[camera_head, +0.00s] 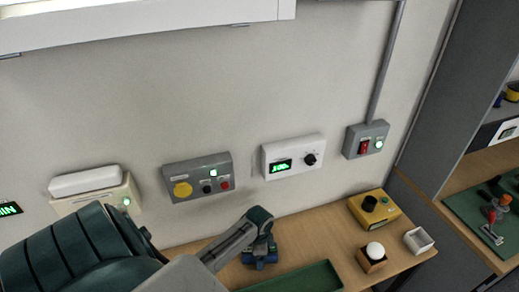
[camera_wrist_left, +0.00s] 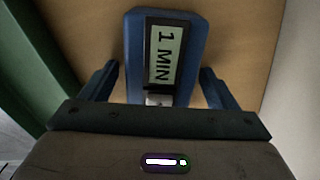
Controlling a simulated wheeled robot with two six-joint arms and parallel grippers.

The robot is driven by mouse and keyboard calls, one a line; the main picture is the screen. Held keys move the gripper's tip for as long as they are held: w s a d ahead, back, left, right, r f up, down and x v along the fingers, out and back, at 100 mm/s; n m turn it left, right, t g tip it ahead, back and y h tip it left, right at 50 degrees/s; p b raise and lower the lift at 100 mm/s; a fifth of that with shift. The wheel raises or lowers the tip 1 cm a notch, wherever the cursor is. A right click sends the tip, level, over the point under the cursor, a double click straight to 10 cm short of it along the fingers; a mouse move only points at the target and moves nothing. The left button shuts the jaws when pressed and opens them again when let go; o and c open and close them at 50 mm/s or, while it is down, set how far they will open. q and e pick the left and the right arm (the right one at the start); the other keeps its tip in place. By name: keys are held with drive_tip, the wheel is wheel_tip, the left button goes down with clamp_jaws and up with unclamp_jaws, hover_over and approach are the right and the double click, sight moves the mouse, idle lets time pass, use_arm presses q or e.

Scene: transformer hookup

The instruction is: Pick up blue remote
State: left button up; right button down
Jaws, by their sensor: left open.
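The blue remote (camera_wrist_left: 134,55) lies on the wooden table and shows in the left wrist view with a "1 MIN" display. My left gripper (camera_wrist_left: 158,78) is open, with one finger on each side of the remote's near part and a gap visible beside it. In the head view my left gripper (camera_head: 262,248) points down at the table, and the remote is mostly hidden beneath it. My right gripper is not in view.
A green tray (camera_head: 300,279) lies close beside the gripper. A yellow box with a black knob (camera_head: 384,217), a wooden block with a white dome (camera_head: 372,262) and a small white box (camera_head: 418,240) stand at the right. Control boxes hang on the wall behind.

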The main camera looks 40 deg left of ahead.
use_arm(q)
drive_tip(key=c, duration=1.2)
drive_tip(key=shift+o, duration=0.2)
drive_tip(key=shift+r, duration=0.15)
